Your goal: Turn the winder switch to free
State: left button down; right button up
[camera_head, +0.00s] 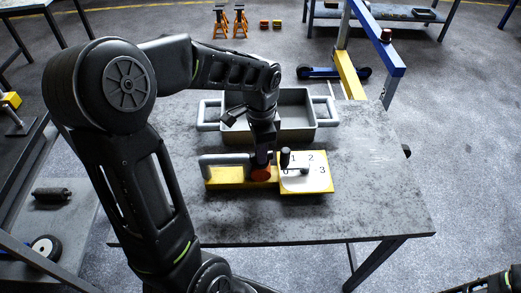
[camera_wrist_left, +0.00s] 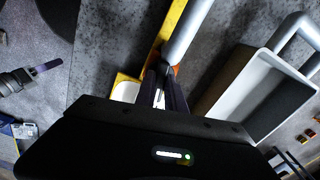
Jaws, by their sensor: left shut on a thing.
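The winder (camera_head: 225,183) is a yellow base on the grey table, with a grey bar handle (camera_head: 225,160) on its left part. Its right part carries a white dial plate (camera_head: 318,184) marked 0 to 3, with an upright black knob (camera_head: 285,155) near the 0. A round orange switch (camera_head: 261,175) sits between handle and plate. My left gripper (camera_head: 262,162) points down at it and is shut on it, its fingers hiding most of it. In the left wrist view the fingers (camera_wrist_left: 165,88) sit beside the handle (camera_wrist_left: 188,32); the white plate (camera_wrist_left: 125,91) is partly hidden.
A grey tray (camera_head: 318,122) with side handles stands right behind the winder. The right part of the table (camera_head: 370,190) is clear. A blue and yellow hoist (camera_head: 350,76) stands behind the table. Orange jack stands (camera_head: 220,22) are on the far floor.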

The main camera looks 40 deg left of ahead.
pick_arm(q)
jog(key=shift+m, duration=1.2)
jog(key=c, duration=1.7)
grip_release()
jog(key=shift+r, duration=0.1)
notch_tip(320, 180, up, 8)
jog(key=shift+f, duration=0.2)
